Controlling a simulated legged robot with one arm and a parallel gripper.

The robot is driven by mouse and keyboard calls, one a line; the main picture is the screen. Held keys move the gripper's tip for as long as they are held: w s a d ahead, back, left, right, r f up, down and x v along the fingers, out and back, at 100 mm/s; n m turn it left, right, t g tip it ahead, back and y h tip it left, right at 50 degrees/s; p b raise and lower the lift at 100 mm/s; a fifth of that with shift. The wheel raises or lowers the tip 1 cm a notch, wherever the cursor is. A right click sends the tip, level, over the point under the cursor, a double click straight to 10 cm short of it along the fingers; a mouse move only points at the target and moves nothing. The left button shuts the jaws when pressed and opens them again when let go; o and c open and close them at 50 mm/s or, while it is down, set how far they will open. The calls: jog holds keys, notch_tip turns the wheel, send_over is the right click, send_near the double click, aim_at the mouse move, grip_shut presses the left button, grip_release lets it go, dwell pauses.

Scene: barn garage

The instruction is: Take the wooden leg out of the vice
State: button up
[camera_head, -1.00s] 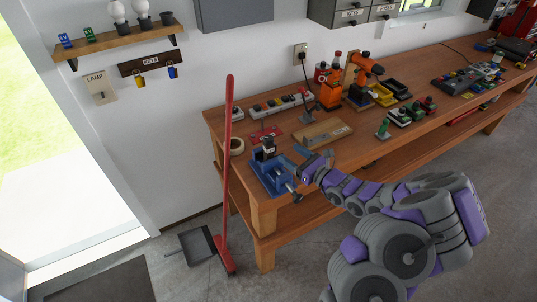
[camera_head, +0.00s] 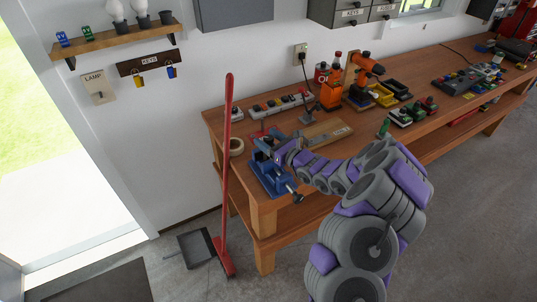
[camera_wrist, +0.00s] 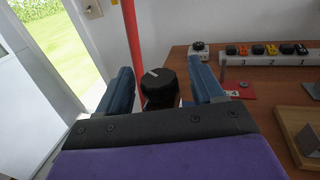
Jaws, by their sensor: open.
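The blue vice (camera_head: 270,182) is fixed at the near left corner of the workbench. My gripper (camera_head: 268,148) is just above the vice. In the wrist view my gripper (camera_wrist: 160,68) is open, with one blue finger on each side of a dark upright piece (camera_wrist: 158,88). This piece has a black round top with a pale mark, and gaps show between it and the fingers. It may be the end of the wooden leg, but no bare wood shows on it. My gripper hides its lower part and the vice jaws there.
A red broom (camera_head: 227,170) leans upright just left of the vice. A tape roll (camera_head: 236,146) lies on the workbench (camera_head: 345,155) behind it.

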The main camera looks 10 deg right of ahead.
grip_shut()
dwell(0.7)
